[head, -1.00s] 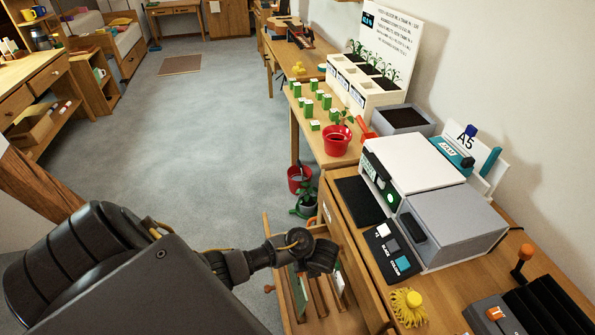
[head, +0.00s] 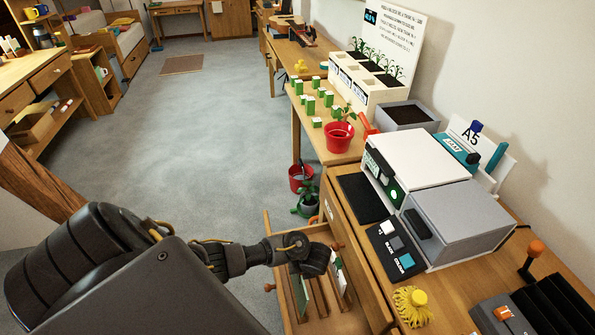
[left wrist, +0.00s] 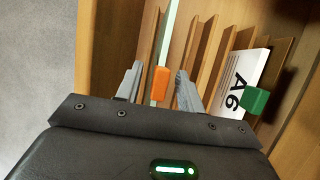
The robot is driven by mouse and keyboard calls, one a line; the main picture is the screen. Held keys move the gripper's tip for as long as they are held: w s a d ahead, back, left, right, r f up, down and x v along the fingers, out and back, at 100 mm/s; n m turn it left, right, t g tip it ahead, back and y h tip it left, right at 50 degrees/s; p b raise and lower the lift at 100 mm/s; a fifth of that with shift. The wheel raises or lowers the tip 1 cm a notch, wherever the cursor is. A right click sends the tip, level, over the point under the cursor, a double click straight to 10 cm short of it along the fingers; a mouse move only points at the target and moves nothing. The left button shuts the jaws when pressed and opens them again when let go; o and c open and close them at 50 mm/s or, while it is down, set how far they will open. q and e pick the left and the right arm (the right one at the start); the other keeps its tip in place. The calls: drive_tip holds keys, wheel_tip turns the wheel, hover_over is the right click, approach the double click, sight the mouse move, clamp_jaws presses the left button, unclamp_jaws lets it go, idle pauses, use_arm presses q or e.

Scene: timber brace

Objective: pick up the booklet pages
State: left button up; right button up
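My left gripper (left wrist: 160,88) points down into an open wooden drawer (head: 268,262). Its two grey fingers are apart, one on each side of an orange tab (left wrist: 160,84), with small gaps visible. The tab is at a thin pale-green upright sheet (left wrist: 167,35) in the drawer. In the head view the fingers are hidden behind my wrist, and a green-and-white sheet (head: 300,293) shows below it. A white card marked A6 (left wrist: 240,82) with a green tab (left wrist: 255,99) leans between dividers to the right. I cannot tell which sheets are the booklet pages. My right gripper is out of view.
Wooden dividers (left wrist: 210,50) stand close beside the fingers. Above the drawer, the desk holds a white and grey printer (head: 455,225), a keypad (head: 395,248) and a yellow brush-like object (head: 412,305). A red pot (head: 339,137) stands further back. The floor at left is clear.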

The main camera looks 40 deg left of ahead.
use_arm(q)
clamp_jaws()
